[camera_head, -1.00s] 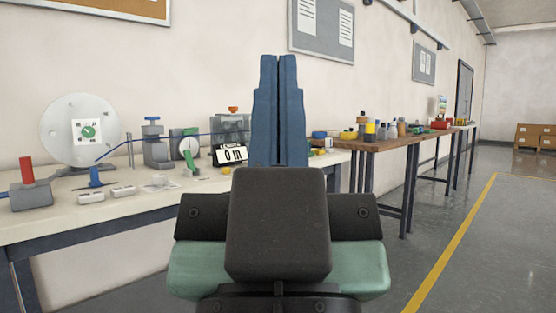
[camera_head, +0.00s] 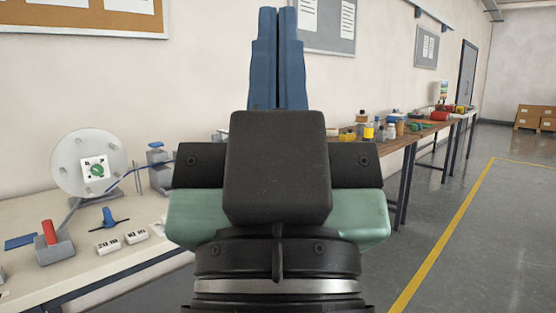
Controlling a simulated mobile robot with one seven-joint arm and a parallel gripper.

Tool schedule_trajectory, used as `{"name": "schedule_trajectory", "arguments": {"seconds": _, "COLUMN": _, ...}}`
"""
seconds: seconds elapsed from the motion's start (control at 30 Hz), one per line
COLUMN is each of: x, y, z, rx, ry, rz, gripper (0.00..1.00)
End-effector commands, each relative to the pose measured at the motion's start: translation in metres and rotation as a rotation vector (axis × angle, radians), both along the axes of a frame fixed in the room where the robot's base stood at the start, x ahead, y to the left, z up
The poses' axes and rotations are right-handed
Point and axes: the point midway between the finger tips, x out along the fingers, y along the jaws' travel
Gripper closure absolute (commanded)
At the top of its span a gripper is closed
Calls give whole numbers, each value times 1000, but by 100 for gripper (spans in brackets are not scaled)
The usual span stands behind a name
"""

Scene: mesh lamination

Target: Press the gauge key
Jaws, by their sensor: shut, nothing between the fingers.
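My gripper (camera_head: 278,20) points up in the middle of the view, its two blue fingers shut together with nothing between them. It stands in front of the left bench (camera_head: 80,272). I see no part that I can surely name as the gauge key. The spot where the boxy device with the "0 m" display stood in the earlier view is hidden behind my gripper and wrist. Two small white blocks with printed labels, one on the left (camera_head: 108,246) and one on the right (camera_head: 136,236), lie on the bench.
A pale round disc (camera_head: 112,150) with a green centre stands on the bench. A grey block with a red handle (camera_head: 49,232), a blue clamp-like piece (camera_head: 108,217) and a blue-topped grey block (camera_head: 160,170) are near it. A wooden bench (camera_head: 345,152) with bottles is behind, right. Floor at right is clear.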

Motion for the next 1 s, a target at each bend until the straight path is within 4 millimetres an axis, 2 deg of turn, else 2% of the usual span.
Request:
{"name": "schedule_trajectory", "arguments": {"seconds": 0.03, "x": 0, "y": 0, "z": 36, "rx": 0, "ry": 0, "rz": 0, "gripper": 100}}
{"name": "schedule_trajectory", "arguments": {"seconds": 0.5, "x": 0, "y": 0, "z": 195, "rx": 0, "ry": 0, "rz": 1, "gripper": 100}}
{"name": "schedule_trajectory", "arguments": {"seconds": 0.6, "x": 0, "y": 0, "z": 222, "rx": 0, "ry": 0, "rz": 1, "gripper": 100}}
{"name": "schedule_trajectory", "arguments": {"seconds": 0.77, "x": 0, "y": 0, "z": 243, "rx": 0, "ry": 0, "rz": 1, "gripper": 100}}
{"name": "schedule_trajectory", "arguments": {"seconds": 1.0, "x": 0, "y": 0, "z": 240, "rx": 0, "ry": 1, "rz": 1, "gripper": 100}}
